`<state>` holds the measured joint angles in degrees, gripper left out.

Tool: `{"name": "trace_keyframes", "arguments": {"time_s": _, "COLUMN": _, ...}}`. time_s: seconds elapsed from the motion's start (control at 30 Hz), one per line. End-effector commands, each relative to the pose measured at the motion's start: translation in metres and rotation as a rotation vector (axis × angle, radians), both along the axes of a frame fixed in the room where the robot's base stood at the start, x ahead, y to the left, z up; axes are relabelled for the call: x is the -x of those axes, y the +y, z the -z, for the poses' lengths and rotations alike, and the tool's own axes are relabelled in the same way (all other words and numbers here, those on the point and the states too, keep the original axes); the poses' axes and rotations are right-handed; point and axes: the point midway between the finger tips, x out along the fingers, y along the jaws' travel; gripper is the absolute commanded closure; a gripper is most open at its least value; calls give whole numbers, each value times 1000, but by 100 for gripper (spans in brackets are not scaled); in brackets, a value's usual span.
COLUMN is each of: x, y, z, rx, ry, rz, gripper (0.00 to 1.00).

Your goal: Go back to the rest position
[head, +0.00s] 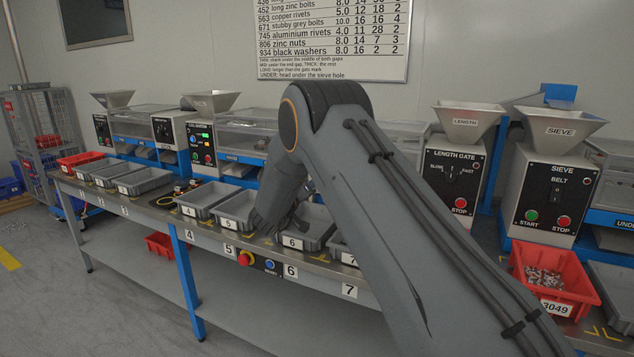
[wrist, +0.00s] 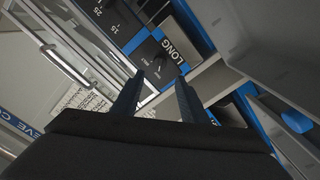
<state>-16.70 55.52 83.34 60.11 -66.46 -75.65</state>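My arm reaches from the lower right of the head view over the bench, bent at a high elbow. My gripper (head: 287,222) points down near the grey trays labelled 5 (head: 237,208) and 6 (head: 312,228), partly hidden by my own arm. In the wrist view my gripper (wrist: 158,86) shows two dark fingers standing apart, with nothing seen between them. Beyond the fingers a dark panel marked LONG (wrist: 172,48) and a clear-sided box frame (wrist: 65,60) show.
The long bench (head: 125,208) carries several grey trays along its front edge. A red bin (head: 552,274) with small metal parts stands at the right. A red stop button (head: 245,258) sits on the front edge. Hopper machines (head: 455,165) line the back.

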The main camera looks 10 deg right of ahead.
Motion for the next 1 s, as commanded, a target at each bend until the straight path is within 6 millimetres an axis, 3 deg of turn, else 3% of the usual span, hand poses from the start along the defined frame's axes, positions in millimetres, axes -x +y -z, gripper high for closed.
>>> {"name": "trace_keyframes", "arguments": {"time_s": 0.47, "x": 7, "y": 5, "z": -2, "rx": -5, "ry": 0, "rz": -7, "gripper": 60}}
{"name": "trace_keyframes", "arguments": {"time_s": 0.67, "x": 13, "y": 7, "z": -20, "rx": -132, "ry": 46, "rz": -144, "gripper": 60}}
{"name": "trace_keyframes", "arguments": {"time_s": 0.77, "x": 31, "y": 12, "z": -28, "rx": -261, "ry": 122, "rz": -258, "gripper": 60}}
{"name": "trace_keyframes", "arguments": {"time_s": 0.87, "x": 65, "y": 18, "z": -29, "rx": -400, "ry": 229, "rz": -348, "gripper": 60}}
{"name": "trace_keyframes", "arguments": {"time_s": 1.0, "x": 137, "y": 21, "z": -22, "rx": -585, "ry": 420, "rz": -409, "gripper": 60}}
